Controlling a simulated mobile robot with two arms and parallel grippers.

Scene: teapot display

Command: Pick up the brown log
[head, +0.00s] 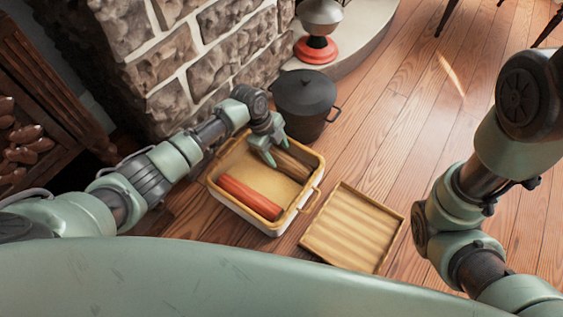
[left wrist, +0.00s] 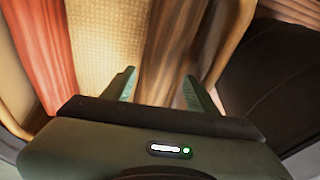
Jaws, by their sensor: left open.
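The brown log (head: 291,165) lies in an open tan and white box (head: 270,228), along its upper right side. A red log (head: 249,197) lies in the same box, to the lower left. My left gripper (head: 272,158) is inside the box, at the brown log's upper left end. In the left wrist view, my left gripper (left wrist: 160,88) is open, and the brown log (left wrist: 172,50) shows between and beyond its fingers. Whether the fingers touch the log I cannot tell. The red log (left wrist: 40,50) is at the left of that view. My right gripper is not in view.
A dark lidded pot (head: 305,100) stands close behind the box. The ribbed tan lid or tray (head: 352,228) lies on the floor to the right of the box. A stone wall (head: 180,60) is behind my left arm.

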